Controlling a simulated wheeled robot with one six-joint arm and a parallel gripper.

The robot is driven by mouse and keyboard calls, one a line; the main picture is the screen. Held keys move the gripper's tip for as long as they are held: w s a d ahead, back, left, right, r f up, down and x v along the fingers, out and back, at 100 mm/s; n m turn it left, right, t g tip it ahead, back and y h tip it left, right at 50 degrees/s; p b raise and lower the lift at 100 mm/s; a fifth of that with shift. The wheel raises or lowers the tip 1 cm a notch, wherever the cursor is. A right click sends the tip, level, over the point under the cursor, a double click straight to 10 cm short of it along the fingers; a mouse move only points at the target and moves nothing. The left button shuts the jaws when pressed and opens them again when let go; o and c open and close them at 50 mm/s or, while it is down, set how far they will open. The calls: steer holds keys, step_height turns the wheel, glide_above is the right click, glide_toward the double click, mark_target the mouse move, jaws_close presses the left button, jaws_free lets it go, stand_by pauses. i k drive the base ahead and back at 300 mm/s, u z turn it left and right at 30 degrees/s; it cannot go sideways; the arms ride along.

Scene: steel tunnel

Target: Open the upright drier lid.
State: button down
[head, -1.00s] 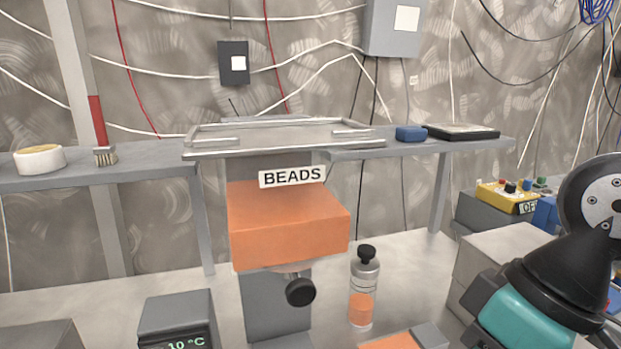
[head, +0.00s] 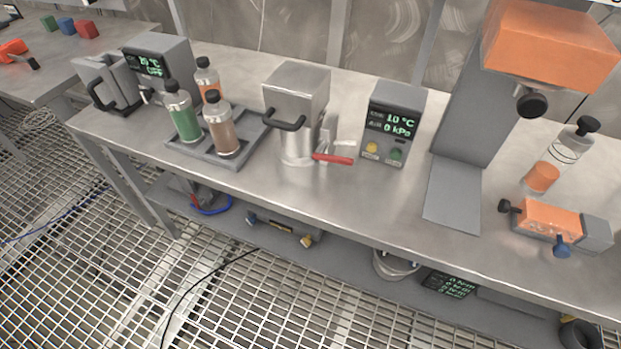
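An upright steel vessel (head: 298,140) stands on the bench in the middle of the head view. A grey, box-like lid (head: 301,82) sits on its top and looks shut. A black bar handle (head: 284,121) is on the lid's front left. A red-handled lever (head: 333,159) sticks out at the vessel's lower right. No label shows on it; it looks like the upright drier, but I cannot be sure. My gripper is not in view.
A control box (head: 393,123) reading 10 °C and 0 kPa stands right of the vessel. A tray (head: 195,152) with several bottles is on its left. Farther left is a grey unit (head: 162,66) with a display. An orange hopper (head: 549,47) overhangs the right. The bench front is clear.

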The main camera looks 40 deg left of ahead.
mark_target(297, 94)
steer(key=u, duration=0.2)
steer(key=i, duration=0.35)
steer(key=z, duration=0.8)
steer(key=k, duration=0.9)
steer(key=u, duration=1.8)
